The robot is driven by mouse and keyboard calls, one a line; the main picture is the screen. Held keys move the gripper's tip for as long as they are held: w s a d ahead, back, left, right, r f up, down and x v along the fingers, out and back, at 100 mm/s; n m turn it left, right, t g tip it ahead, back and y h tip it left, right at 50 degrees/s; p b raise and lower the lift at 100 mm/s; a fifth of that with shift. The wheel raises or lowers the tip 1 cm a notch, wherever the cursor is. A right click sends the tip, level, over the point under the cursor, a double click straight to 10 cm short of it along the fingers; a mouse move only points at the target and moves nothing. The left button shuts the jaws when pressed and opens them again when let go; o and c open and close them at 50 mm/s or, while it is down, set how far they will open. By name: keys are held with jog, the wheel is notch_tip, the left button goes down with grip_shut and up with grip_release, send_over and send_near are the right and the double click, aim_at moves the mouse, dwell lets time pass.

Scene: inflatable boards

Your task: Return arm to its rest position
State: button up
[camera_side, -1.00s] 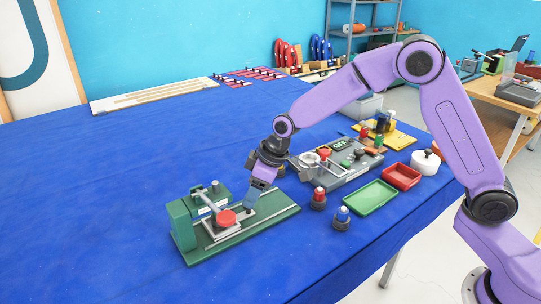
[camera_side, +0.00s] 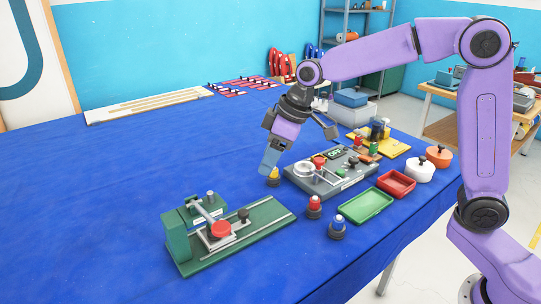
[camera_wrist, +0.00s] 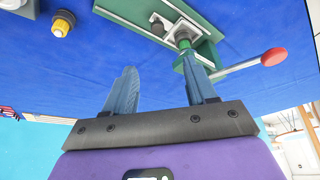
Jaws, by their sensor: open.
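My gripper (camera_side: 298,145) is raised above the blue table, left of and above the grey device. Its two blue-grey fingers stand apart with nothing between them, as the wrist view (camera_wrist: 163,88) shows. The green fixture (camera_side: 265,222) with a red knob (camera_side: 221,229) stands on the table below and to the left of my gripper, apart from it. In the wrist view the green fixture (camera_wrist: 135,12) and the red knob (camera_wrist: 274,57) lie beyond the fingers.
The table's left part (camera_side: 80,200) is clear.

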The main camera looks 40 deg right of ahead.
jog(key=shift+s, duration=0.1)
jog(key=s+d+f+n+g+h, duration=0.1)
jog(key=s+d, duration=0.3)
jog(key=s, duration=0.6)
jog(key=s+d+f+n+g+h, duration=0.1)
jog(key=s+d+f, duration=0.2)
jog(key=s, duration=0.8)
jog(key=s+d+f+n+g, duration=0.1)
jog(key=s+d, duration=0.4)
jog(key=s, duration=0.5)
jog(key=shift+s+f+n+h, duration=0.3)
jog(key=shift+s+f+h, duration=0.1)
jog(key=shift+f, duration=0.1)
